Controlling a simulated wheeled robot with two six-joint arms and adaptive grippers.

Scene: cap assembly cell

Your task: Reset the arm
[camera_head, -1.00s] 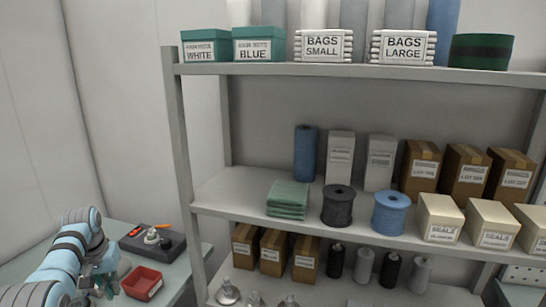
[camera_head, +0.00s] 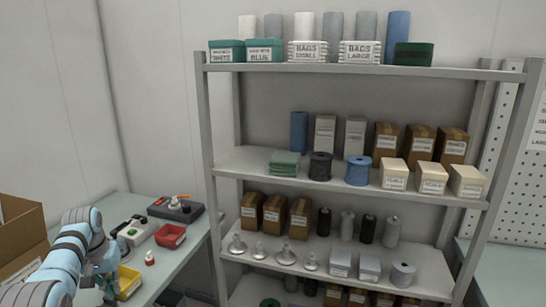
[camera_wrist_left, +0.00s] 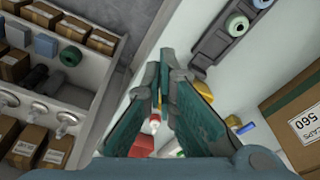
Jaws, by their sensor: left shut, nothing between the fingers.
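My left arm, light blue with dark bands, comes in from the lower left in the head view. Its gripper (camera_head: 108,284) is over the work table (camera_head: 172,268), beside a yellow bin (camera_head: 129,283), and partly hidden by the arm. In the left wrist view the two green fingers (camera_wrist_left: 163,58) come together at the tips, with nothing held. My right gripper is in neither view.
A red bin (camera_head: 170,236), a small red-capped bottle (camera_head: 150,258) and a dark device (camera_head: 176,207) are on the table. A cardboard box (camera_head: 20,240) stands at far left. A stocked grey shelf (camera_head: 350,70) fills the middle and right.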

